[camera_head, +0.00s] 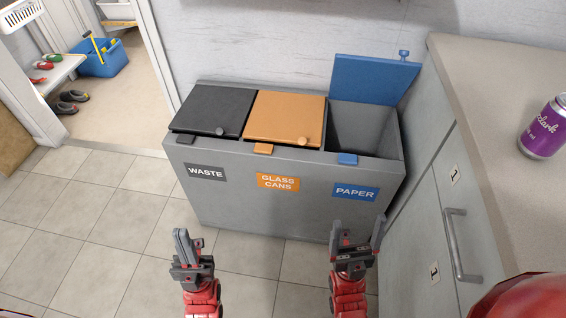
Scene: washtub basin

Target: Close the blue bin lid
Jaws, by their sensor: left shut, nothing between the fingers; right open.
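The blue lid (372,80) stands raised at the back of the right compartment, against the wall side. It has a blue knob (404,54) at its upper right. The grey bin (290,203) has a blue PAPER label (356,192) under the open compartment, and a blue tab (347,158) sits on the front rim. My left gripper (186,240) is shut and empty, low in front of the bin's left part. My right gripper (356,233) is open and empty, in front of the bin below the PAPER label. Neither gripper touches the lid.
The black lid (213,110) and orange lid (286,117) are down. A counter (490,90) with drawers and a handle (459,243) stands close on the right, with a purple can (543,128) on it. Tiled floor (90,215) is clear on the left.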

